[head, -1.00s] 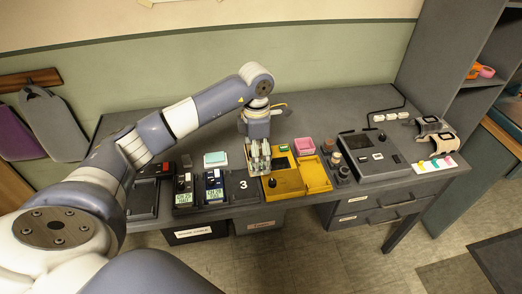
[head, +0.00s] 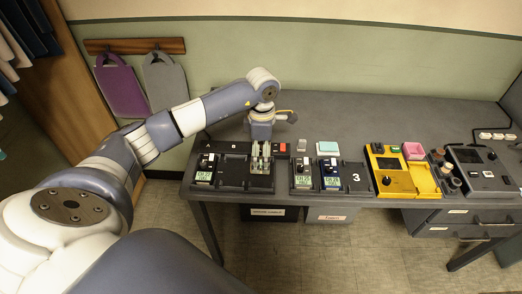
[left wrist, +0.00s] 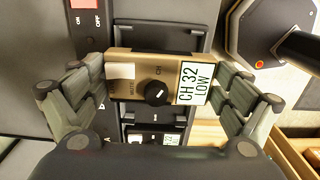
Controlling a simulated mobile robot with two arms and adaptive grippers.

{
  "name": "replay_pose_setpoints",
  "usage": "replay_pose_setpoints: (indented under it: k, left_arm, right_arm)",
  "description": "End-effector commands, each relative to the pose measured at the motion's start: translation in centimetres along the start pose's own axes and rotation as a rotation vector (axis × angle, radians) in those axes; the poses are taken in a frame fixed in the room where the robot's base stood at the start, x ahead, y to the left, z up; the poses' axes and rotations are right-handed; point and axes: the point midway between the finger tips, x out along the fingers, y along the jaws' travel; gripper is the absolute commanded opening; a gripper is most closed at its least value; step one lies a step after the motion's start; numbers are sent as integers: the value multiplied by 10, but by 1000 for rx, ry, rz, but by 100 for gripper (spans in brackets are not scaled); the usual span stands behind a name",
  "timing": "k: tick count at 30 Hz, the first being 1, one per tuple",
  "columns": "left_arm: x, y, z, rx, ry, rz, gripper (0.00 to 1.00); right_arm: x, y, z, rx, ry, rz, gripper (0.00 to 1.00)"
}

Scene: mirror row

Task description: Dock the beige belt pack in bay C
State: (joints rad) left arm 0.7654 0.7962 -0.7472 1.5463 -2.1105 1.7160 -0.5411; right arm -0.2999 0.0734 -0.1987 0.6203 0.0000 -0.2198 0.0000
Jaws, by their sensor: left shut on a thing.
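The beige belt pack (left wrist: 143,77) is between the two fingers of my left gripper (left wrist: 158,92), which is shut on it. Its black knob and "CH 32 LOW" label face the wrist camera. In the head view the left gripper (head: 261,158) is over the right part of the dark dock (head: 236,187) at the table's left end; the fingers hide the pack there. Another pack (head: 205,168) stands in the dock's leftmost bay, by the letter A. The bay by the letter B looks empty. I cannot tell whether the held pack touches the dock. My right gripper is out of view.
Right of the dock, a second dock holds two packs (head: 302,174) (head: 330,175) and has an empty bay marked 3 (head: 355,177). A yellow unit (head: 392,184) and a grey console (head: 480,172) stand farther right. The table behind the docks is mostly clear.

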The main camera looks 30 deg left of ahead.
Motion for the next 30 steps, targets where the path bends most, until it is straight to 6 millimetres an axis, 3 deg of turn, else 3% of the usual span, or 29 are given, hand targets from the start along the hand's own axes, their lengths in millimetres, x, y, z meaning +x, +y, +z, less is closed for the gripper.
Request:
replay_pose_setpoints:
  k: [16, 30]
  left_arm:
    - [46, 0, 0, -1, -2, 0, 65]
    - [49, 0, 0, -1, 0, 1, 65]
  right_arm:
    - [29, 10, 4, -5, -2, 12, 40]
    - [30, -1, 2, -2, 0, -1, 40]
